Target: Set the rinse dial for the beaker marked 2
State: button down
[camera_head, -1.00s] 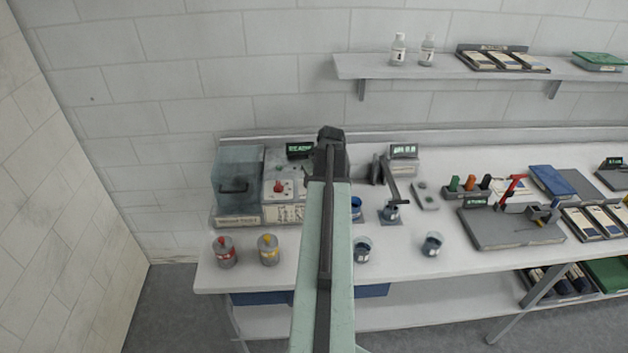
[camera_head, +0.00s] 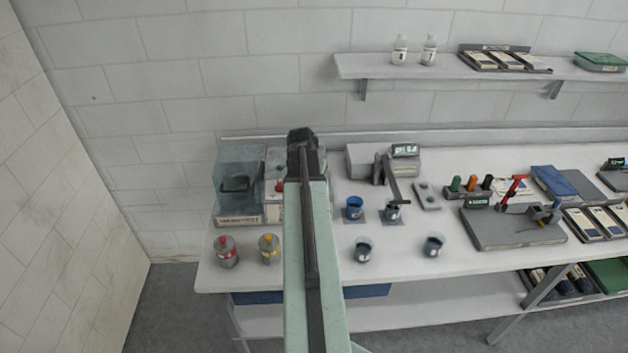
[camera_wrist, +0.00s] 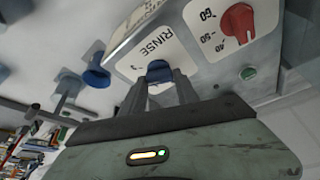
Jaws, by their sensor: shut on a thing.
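The ozone washer (camera_head: 239,218) stands at the left of the bench, with a clear chamber on its left side. In the head view my arm hides much of its control panel. In the wrist view the blue rinse dial (camera_wrist: 160,71) sits on a white plate lettered RINSE. My gripper (camera_wrist: 160,82) is shut on this dial, and its fingers hide part of it. The dial's setting cannot be read.
A red dial (camera_wrist: 240,21) and a green button (camera_wrist: 248,73) sit close beside the rinse plate. A wall shelf (camera_head: 420,67) runs above the bench.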

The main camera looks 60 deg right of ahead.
jog(key=shift+w+m+g, duration=0.15)
jog(key=shift+m+g, duration=0.55)
jog(key=shift+m, duration=1.2)
jog(key=c, duration=0.9)
grip_release()
jog(key=shift+r, duration=0.1)
jog(key=p+v, duration=0.7)
jog(key=shift+a+r, duration=0.15)
jog(key=shift+r, duration=0.15)
